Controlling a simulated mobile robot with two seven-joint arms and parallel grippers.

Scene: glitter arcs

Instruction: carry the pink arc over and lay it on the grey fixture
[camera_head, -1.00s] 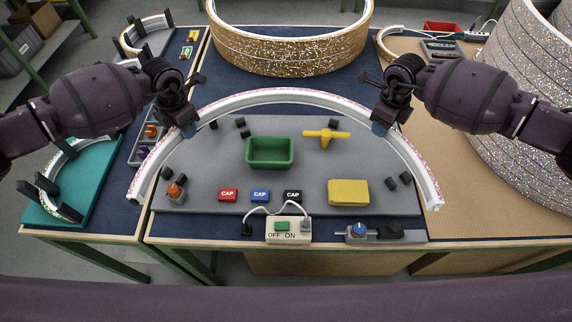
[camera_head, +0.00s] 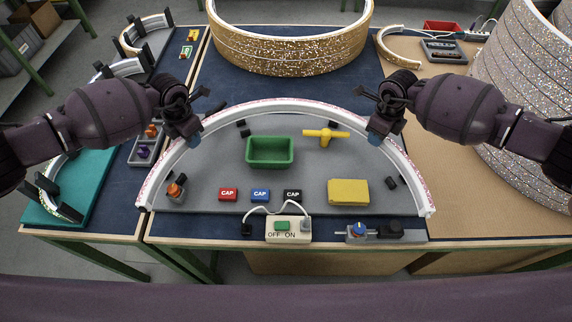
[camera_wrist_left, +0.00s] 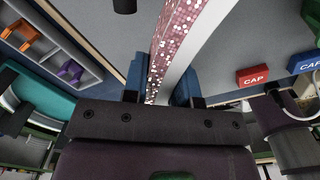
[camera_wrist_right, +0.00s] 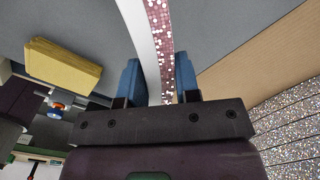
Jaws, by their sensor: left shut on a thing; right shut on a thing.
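The pink arc (camera_head: 283,105) is a long white curved strip with pink glitter on its outer face. It spans the grey fixture (camera_head: 225,155), along its far edge and down both sides. My left gripper (camera_head: 197,140) is shut on its left part, and my right gripper (camera_head: 376,137) is shut on its right part. In the left wrist view the pink face (camera_wrist_left: 172,45) runs between the blue fingers (camera_wrist_left: 160,88). The right wrist view shows the arc (camera_wrist_right: 150,35) between the other blue fingers (camera_wrist_right: 158,82). I cannot tell whether the arc touches the fixture.
On the fixture are a green tray (camera_head: 270,163), a yellow valve handle (camera_head: 325,133), a yellow block (camera_head: 348,192), coloured caps (camera_head: 260,195) and black pegs (camera_head: 391,183). A switch box (camera_head: 288,230) stands in front. A gold glitter ring (camera_head: 290,50) stands behind.

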